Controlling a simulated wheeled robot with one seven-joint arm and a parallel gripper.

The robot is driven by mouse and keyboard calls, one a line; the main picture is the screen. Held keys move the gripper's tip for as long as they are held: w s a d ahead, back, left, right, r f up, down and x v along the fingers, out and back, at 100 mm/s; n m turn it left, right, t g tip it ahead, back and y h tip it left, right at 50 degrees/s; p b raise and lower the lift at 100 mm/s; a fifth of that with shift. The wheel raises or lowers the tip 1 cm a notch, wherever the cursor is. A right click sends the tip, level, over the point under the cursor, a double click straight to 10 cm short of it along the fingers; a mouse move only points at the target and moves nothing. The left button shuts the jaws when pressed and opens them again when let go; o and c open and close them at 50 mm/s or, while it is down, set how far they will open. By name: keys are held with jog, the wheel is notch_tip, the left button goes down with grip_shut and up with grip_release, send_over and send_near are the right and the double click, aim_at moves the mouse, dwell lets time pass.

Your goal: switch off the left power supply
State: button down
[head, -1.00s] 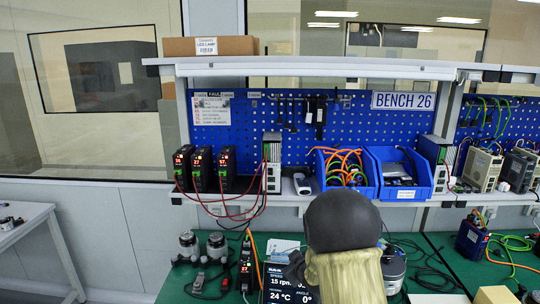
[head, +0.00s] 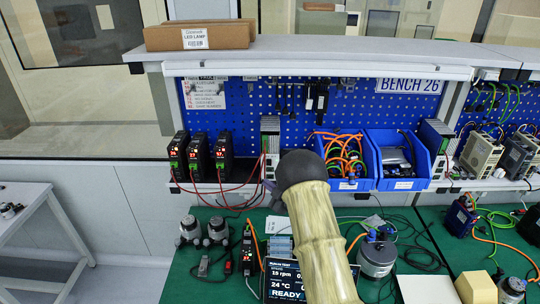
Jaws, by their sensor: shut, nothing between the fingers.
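A slim pale-grey unit (head: 270,143) with a finned top stands on the shelf left of the blue bins, red wires at its front; it looks like the left power supply. A similar unit (head: 437,143) stands right of the bins. My arm, tan with a dark rounded end, rises from the bottom centre, and its end overlaps the shelf edge just right of the left unit in the picture. My gripper's fingers do not show. The left unit's lower part is small and its switch cannot be made out.
Several black modules (head: 199,155) with red displays stand left on the shelf. Blue bins (head: 402,182) hold cables and parts. On the green bench (head: 205,285) are a display (head: 284,285), a black module (head: 248,250), motors (head: 190,229) and loose cables. A perforated blue panel stands behind.

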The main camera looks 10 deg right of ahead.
send_near(269, 162)
jog(key=w+a+f, duration=0.1)
jog(key=w+a, duration=0.3)
dwell(0.6)
jog(key=shift+w+f, duration=0.1)
jog(key=shift+w, duration=0.05)
dwell(0.3)
jog(key=shift+w, duration=0.1)
jog(key=shift+a, duration=0.2)
jog(key=shift+d, duration=0.2)
